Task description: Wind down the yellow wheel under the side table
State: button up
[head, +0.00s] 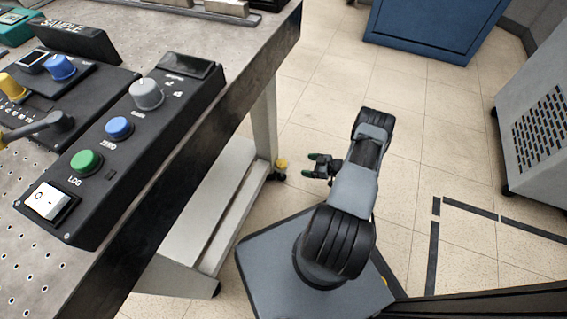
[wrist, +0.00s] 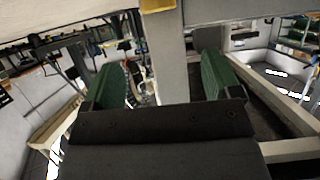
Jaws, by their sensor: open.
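The yellow wheel (head: 281,163) is small and sits low at the foot of the side table's pale leg (head: 262,122), just above a dark caster. My gripper (head: 313,165) has green-padded fingers, is open and empty, and is a short gap to the right of the wheel, pointing at it. In the wrist view the pale leg stands upright behind the space between the two green pads. A yellow piece (wrist: 157,5) is cut off by the top edge there, and I cannot tell its full shape. The side table's metal top (head: 262,38) is above and left.
A black control box (head: 128,148) with knobs and a white switch stands on the tabletop. A blue cabinet (head: 430,28) is at the back and a grey vented unit (head: 540,130) at the right. The tiled floor (head: 410,110) between them is clear. Dark tape marks the floor at right.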

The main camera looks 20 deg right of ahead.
aim_at(282, 162)
jog(key=b+x, duration=0.4)
jog(key=x, duration=0.8)
jog(key=shift+f+b, duration=0.25)
jog(key=shift+b, duration=0.05)
jog(key=shift+w+a+f, duration=0.15)
jog(key=shift+w+a, duration=0.25)
jog(key=shift+w, duration=0.1)
jog(key=shift+c, duration=0.4)
jog(key=c, duration=0.9)
jog(key=shift+o, duration=0.2)
jog(key=r+p, duration=0.1)
jog(key=p, duration=0.2)
jog(key=shift+t, duration=0.3)
jog(key=m+h+p, duration=0.1)
jog(key=p, duration=0.2)
jog(key=shift+f, duration=0.1)
jog(key=shift+f+t+h+p, duration=0.3)
jog(key=shift+t+p, duration=0.1)
jog(key=shift+p, duration=0.75)
jog(key=shift+d, duration=0.1)
jog(key=shift+m, duration=0.3)
